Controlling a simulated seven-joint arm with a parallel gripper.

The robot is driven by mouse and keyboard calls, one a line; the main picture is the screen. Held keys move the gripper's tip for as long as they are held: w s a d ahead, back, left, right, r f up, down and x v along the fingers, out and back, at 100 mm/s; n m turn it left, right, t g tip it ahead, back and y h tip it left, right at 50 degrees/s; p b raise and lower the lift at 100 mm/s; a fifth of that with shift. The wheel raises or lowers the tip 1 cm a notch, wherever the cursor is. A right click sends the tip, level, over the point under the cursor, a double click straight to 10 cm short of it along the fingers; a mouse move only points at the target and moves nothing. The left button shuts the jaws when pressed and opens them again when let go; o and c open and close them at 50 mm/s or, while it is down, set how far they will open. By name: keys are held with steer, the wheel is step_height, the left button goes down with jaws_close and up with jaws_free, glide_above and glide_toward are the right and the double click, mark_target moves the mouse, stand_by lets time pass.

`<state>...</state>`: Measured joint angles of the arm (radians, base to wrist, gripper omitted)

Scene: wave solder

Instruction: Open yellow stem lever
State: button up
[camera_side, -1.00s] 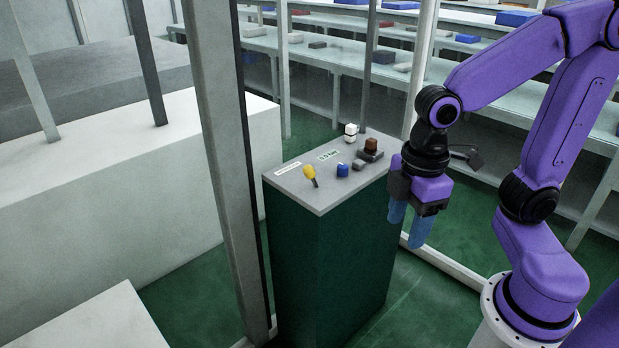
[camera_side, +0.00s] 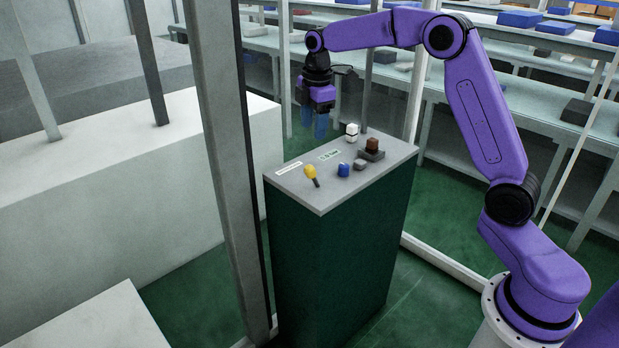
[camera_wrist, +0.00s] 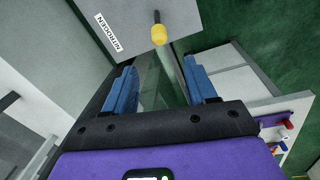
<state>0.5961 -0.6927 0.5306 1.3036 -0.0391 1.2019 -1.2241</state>
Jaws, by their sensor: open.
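The yellow stem lever (camera_side: 310,172) stands at the front left of the grey panel top (camera_side: 325,196), with a yellow knob and a dark stem. It also shows in the wrist view (camera_wrist: 159,34), near the top, beyond the fingertips. My gripper (camera_side: 314,126) hangs above the back left part of the panel, with blue fingers pointing down. In the wrist view my gripper (camera_wrist: 165,80) is open, with nothing between the fingers. It is apart from the lever.
On the panel stand a blue knob (camera_side: 343,170), a grey knob (camera_side: 359,164), a white block-like control (camera_side: 352,132) and a brown one (camera_side: 372,145). A grey post (camera_side: 222,150) rises left of the cabinet. A white block (camera_side: 150,165) lies beyond it.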

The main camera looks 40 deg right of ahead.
mark_target(310, 181)
steer(key=f, duration=0.5)
steer(key=w+f, duration=0.1)
steer(key=f, duration=0.5)
steer(key=w+f, duration=0.1)
steer(key=f, duration=0.5)
steer(key=shift+d+f, duration=0.15)
steer(key=shift+d, duration=0.15)
jaws_close()
